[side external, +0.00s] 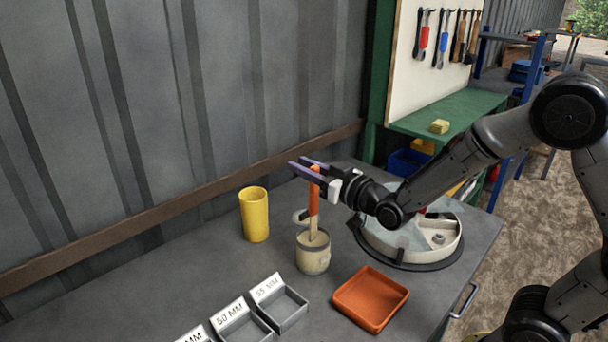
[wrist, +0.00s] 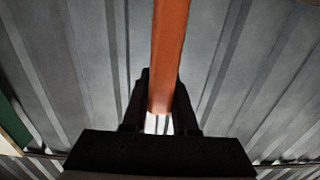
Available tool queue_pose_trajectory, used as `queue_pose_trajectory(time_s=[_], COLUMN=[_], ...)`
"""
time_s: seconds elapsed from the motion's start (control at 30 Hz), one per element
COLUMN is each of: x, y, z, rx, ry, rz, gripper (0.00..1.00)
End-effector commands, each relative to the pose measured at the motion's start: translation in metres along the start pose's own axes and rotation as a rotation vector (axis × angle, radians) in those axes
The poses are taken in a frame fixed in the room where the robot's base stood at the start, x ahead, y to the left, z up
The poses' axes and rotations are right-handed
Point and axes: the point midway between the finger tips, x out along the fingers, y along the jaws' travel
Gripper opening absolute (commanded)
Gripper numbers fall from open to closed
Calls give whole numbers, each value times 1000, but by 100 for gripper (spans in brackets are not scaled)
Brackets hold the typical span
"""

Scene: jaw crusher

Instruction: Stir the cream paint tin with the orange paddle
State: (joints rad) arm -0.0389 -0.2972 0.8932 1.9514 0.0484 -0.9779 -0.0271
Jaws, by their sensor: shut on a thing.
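The orange paddle (side external: 313,208) stands nearly upright, with its lower end inside the mouth of the cream paint tin (side external: 313,260). The tin stands upright on the grey bench; the paddle's tip is hidden in it. My gripper (side external: 300,164) is shut on the upper part of the paddle, well above the tin. In the wrist view the paddle (wrist: 170,50) runs from the top edge down between the dark fingers of my gripper (wrist: 160,100). The tin does not show there.
A yellow cylinder (side external: 254,214) stands left of the tin. An orange-red tray (side external: 371,299) lies to its right front, and grey labelled bins (side external: 280,305) stand in front. A round pale metal housing (side external: 410,240) is at right. A ribbed metal wall (side external: 150,130) rises behind the bench.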

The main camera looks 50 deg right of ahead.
Motion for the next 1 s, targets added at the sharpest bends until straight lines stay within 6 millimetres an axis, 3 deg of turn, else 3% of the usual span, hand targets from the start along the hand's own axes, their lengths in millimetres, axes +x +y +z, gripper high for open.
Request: queue_pose_trajectory(time_s=[0.5,1.0], x=[0,0], y=[0,0], z=[-38,-42], rx=[0,0], ry=[2,0], rz=[0,0], gripper=[0,0])
